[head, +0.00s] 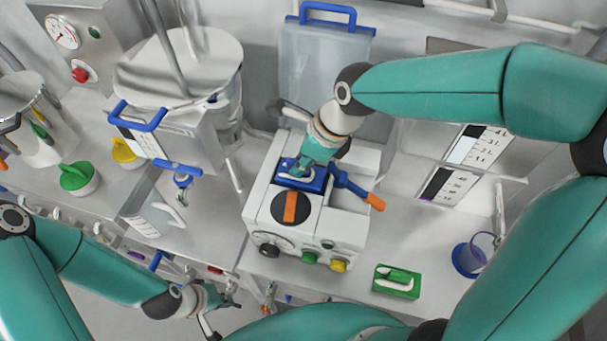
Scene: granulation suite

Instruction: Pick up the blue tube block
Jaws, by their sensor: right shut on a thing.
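The blue tube block (314,186) is at the top of the white machine (257,215) in the middle of the head view. My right gripper (300,171) comes down on it from above and is shut on it. The gripper hides part of the block's top, and I cannot tell whether the block touches the machine under it. My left gripper (221,305) is low in the view, left of the middle, in front of the bench edge. Its fingers look apart and nothing shows between them.
The machine has an orange-marked black dial (291,208) and a blue lever with an orange end (374,201). A green tray (397,282) and a blue-based clear cup (468,258) stand to the right. A hopper unit (180,70) stands left.

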